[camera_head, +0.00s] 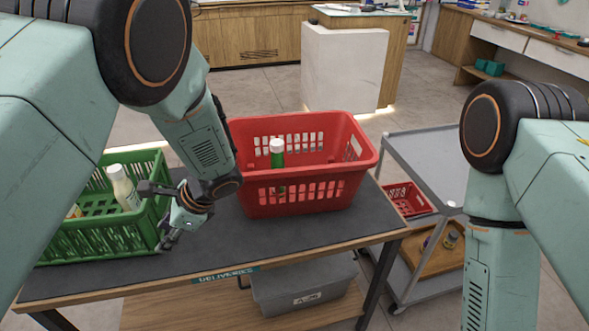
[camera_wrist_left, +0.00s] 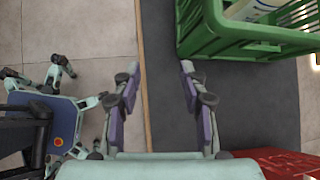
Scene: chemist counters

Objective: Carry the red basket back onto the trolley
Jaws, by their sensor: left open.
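The red basket (camera_head: 305,197) stands upright on the dark counter top, with a green bottle with a white cap (camera_head: 277,158) inside. A corner of the basket shows at the lower right of the left wrist view (camera_wrist_left: 285,162). The grey trolley (camera_head: 428,165) stands right of the counter, its top shelf mostly visible and bare. My left gripper (camera_head: 170,232) is open and empty, between the green basket and the red basket, apart from the red one. Its spread fingers show in the left wrist view (camera_wrist_left: 157,80). My right arm is at the right; its gripper is out of view.
A green basket (camera_head: 95,237) holding a white bottle (camera_head: 124,188) is close beside my left gripper. The dark counter (camera_head: 230,238) has bare room along its front. Another red basket (camera_head: 407,200) shows low at the trolley. A grey bin (camera_head: 300,290) sits under the counter.

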